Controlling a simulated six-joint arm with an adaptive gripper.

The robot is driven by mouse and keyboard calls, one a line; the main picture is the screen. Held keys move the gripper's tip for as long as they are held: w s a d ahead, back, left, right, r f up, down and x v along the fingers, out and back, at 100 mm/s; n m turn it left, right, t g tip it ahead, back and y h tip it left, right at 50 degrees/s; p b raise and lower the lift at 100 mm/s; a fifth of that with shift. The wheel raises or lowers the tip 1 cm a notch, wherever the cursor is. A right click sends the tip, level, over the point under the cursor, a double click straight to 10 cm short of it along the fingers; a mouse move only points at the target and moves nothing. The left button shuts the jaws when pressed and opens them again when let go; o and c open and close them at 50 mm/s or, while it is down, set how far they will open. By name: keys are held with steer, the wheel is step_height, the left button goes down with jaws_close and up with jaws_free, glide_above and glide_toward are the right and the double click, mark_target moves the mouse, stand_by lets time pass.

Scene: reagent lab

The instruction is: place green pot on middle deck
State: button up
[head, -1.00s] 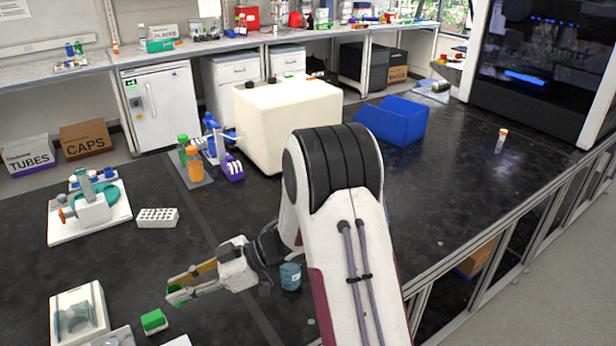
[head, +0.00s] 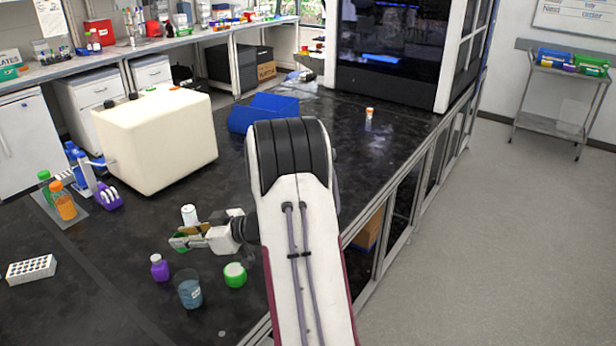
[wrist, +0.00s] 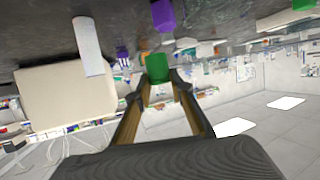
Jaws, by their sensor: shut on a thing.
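My gripper (head: 186,240) is shut on a small green pot (wrist: 157,68), which sits between the fingertips in the wrist view. In the head view the pot (head: 182,246) is mostly hidden by the fingers. The gripper is over the black bench, close to a white cylinder (head: 190,215) in the picture. I cannot tell its exact height above the bench. I cannot tell which surface is the middle deck; a grey shelved cart (head: 568,131) stands far off at the right.
A cream box (head: 155,140) and a blue bin (head: 262,112) are behind. Open floor (head: 500,230) lies right of the bench.

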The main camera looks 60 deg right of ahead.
steer(key=d+m+h, duration=0.4)
steer(key=d+h, duration=0.1)
steer(key=d, duration=0.7)
steer(key=shift+s+d+f+t, duration=0.2)
steer(key=shift+s+f+t, duration=0.1)
steer(key=shift+s+t, duration=0.1)
steer(key=shift+f, duration=0.1)
steer(key=shift+f, duration=3)
steer(key=shift+f, duration=0.1)
steer(key=shift+f, duration=1.8)
steer(key=shift+f, duration=0.1)
steer(key=o, duration=0.9)
